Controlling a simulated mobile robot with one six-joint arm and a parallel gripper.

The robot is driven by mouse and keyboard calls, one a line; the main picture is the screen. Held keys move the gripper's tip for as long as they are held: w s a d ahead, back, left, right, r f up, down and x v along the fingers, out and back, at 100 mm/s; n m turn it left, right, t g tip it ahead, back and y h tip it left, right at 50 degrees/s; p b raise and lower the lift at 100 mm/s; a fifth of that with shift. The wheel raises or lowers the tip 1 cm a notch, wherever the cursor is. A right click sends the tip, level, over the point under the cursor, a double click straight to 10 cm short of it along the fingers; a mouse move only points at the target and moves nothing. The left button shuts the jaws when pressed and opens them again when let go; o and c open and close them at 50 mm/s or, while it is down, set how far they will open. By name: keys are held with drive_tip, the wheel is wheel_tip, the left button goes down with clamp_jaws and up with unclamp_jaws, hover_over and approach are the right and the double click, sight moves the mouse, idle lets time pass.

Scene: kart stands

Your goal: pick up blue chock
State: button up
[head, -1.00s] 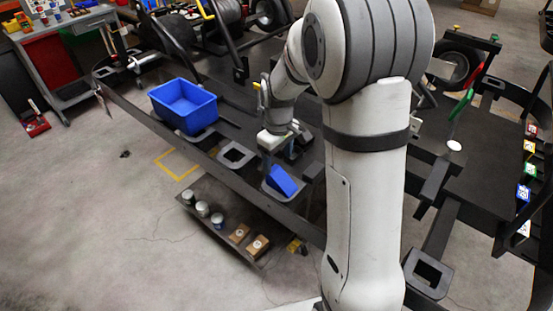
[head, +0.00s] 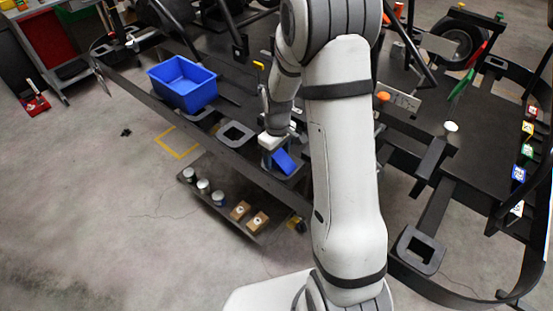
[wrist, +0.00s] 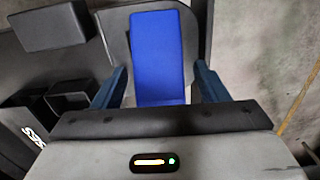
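The blue chock (head: 285,161) is a wedge resting in a dark holder at the near edge of the kart stand, partly hidden by my gripper (head: 268,158) in the head view. In the wrist view the blue chock (wrist: 158,62) stands between the two dark blue fingers of my gripper (wrist: 160,82). The fingers are apart, with a gap on each side of the chock. The fingertips reach beside its lower part.
A blue bin (head: 184,83) stands on the same stand to the left. Below is a low shelf (head: 226,219) with cans and small boxes. Black frame bars (head: 440,180) and a wheel (head: 456,48) lie to the right. The floor at left is mostly clear.

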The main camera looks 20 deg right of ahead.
drive_tip(key=c, duration=1)
drive_tip(key=shift+c, duration=0.2)
drive_tip(key=shift+r, duration=0.15)
